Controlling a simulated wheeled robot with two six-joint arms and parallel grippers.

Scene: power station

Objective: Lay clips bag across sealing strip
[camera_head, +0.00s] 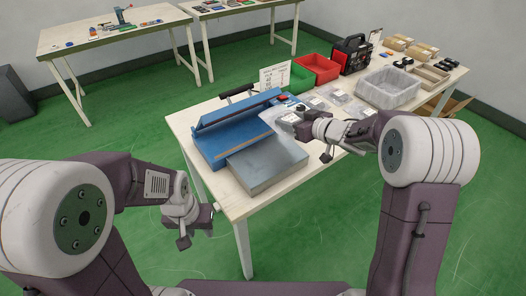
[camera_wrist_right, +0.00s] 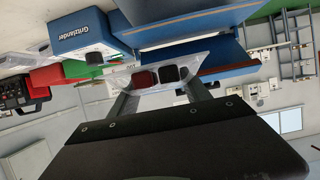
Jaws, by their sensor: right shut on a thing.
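The clips bag (camera_head: 277,120) is a clear bag. In the right wrist view the bag (camera_wrist_right: 155,77) shows a red and a black piece inside. My right gripper (camera_head: 303,138) is shut on the bag and holds it at the right end of the blue heat sealer (camera_head: 222,140). The sealer's lid is raised. A brownish sealing strip (camera_head: 240,142) runs along its front; it also shows in the right wrist view (camera_wrist_right: 230,69). I cannot tell whether the bag touches the strip. My left gripper (camera_head: 197,226) is open and empty, off the table's front left corner.
A grey metal block (camera_head: 267,167) stands before the sealer. Behind are a price card (camera_head: 274,76), a green bin (camera_head: 301,79), a red bin (camera_head: 317,68) and a black-red machine (camera_head: 351,54). More clear bags (camera_head: 340,97) and a grey tray (camera_head: 389,88) lie right.

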